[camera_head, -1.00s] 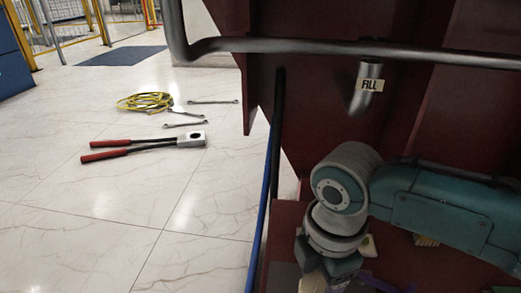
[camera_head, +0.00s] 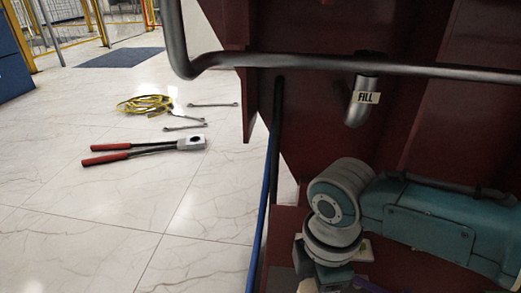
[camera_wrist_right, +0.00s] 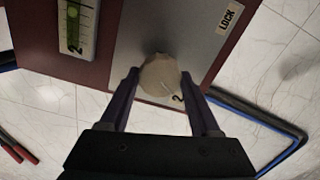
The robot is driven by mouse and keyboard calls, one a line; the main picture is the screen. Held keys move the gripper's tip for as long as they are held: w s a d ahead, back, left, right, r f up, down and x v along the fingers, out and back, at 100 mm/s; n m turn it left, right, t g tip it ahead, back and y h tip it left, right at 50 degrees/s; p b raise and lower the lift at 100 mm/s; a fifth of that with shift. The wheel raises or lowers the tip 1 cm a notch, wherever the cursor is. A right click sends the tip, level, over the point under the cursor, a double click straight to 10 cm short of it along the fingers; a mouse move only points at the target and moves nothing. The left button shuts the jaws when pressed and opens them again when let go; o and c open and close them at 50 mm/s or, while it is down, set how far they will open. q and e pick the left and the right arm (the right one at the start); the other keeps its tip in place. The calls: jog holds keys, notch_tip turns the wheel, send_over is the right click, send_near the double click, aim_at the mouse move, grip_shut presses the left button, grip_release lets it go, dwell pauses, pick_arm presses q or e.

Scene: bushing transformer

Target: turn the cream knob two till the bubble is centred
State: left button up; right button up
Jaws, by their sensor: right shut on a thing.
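The cream knob (camera_wrist_right: 160,78) sits on a grey plate with a "2" printed beside it in the right wrist view. My right gripper (camera_wrist_right: 159,84) has its two purple fingers shut on the knob, one on each side. A green level vial (camera_wrist_right: 75,24), also marked "2", lies at the upper left of that view and is cut by the top edge. Its bubble seems to be near the upper part, but I cannot tell whether it is centred. In the head view my right wrist hides the knob and vial. My left gripper is not in view.
A LOCK label (camera_wrist_right: 229,17) is on the grey plate. A grey pipe (camera_head: 300,60) crosses the dark red tank above my arm, with a FILL spout (camera_head: 360,100) below it. A red-handled tool (camera_head: 150,149), wrenches and a yellow coil (camera_head: 145,104) lie on the floor.

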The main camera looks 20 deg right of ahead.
jog(key=shift+r+m+p, duration=0.2)
jog(key=shift+m+p, duration=0.45)
jog(key=shift+m, duration=0.25)
jog(key=m+p, duration=0.1)
jog(key=m, duration=0.1)
jog(key=shift+m, duration=0.4)
jog(key=m+p, duration=0.1)
jog(key=m, duration=0.2)
jog(key=shift+f, duration=0.15)
jog(key=shift+m+p, duration=0.4)
jog(key=shift+m, duration=0.6)
jog(key=shift+f, duration=0.1)
jog(key=o, duration=1.4)
